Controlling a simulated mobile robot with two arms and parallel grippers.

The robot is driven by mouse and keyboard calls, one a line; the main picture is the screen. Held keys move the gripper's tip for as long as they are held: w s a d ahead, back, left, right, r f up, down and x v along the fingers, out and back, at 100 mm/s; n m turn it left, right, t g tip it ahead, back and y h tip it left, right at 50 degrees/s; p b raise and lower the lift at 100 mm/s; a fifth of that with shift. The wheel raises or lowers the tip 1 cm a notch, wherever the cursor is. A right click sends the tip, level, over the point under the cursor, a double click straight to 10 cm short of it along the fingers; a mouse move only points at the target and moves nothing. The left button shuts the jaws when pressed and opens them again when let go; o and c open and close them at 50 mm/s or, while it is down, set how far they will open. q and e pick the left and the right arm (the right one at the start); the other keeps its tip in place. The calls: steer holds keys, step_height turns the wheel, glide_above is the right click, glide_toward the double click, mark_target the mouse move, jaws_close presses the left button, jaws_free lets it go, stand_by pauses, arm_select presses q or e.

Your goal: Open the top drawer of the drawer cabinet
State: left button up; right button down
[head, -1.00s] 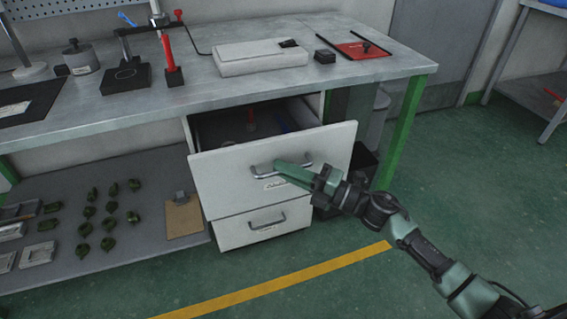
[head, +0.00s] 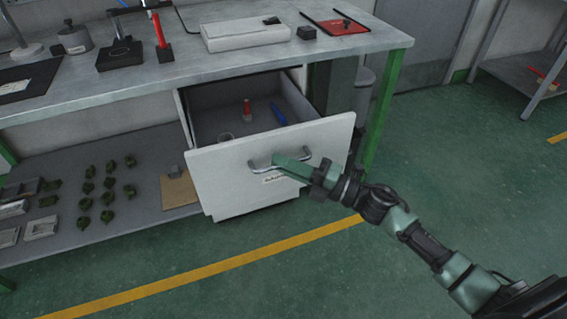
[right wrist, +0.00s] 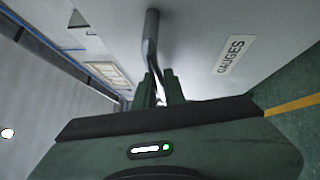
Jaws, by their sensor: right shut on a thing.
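The drawer cabinet stands under the workbench, and its top drawer (head: 225,165) is pulled well out. Inside the drawer are a red item (head: 247,108), a blue item (head: 278,113) and a small round grey item (head: 225,137). My right gripper (head: 281,160) is shut on the metal drawer handle (head: 262,168). In the right wrist view the fingers (right wrist: 160,88) close around the handle bar (right wrist: 151,35), beside a label reading GAUGES (right wrist: 231,54). The lower drawer is mostly hidden behind the open one. My left gripper is not in view.
The workbench top (head: 170,75) holds a white box (head: 245,34), a red mat (head: 338,26) and tools. A low shelf (head: 125,217) at left carries several green parts and a clipboard (head: 179,190). A green table leg (head: 383,110) stands right of the drawer. The floor in front is clear.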

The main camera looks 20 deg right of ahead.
steer(key=c, duration=1.5)
jaws_free()
steer(key=shift+d, duration=0.1)
steer(key=v, duration=0.7)
steer(key=shift+s+d+f, duration=0.1)
steer(key=shift+s+d, duration=0.15)
steer(key=shift+s, duration=0.05)
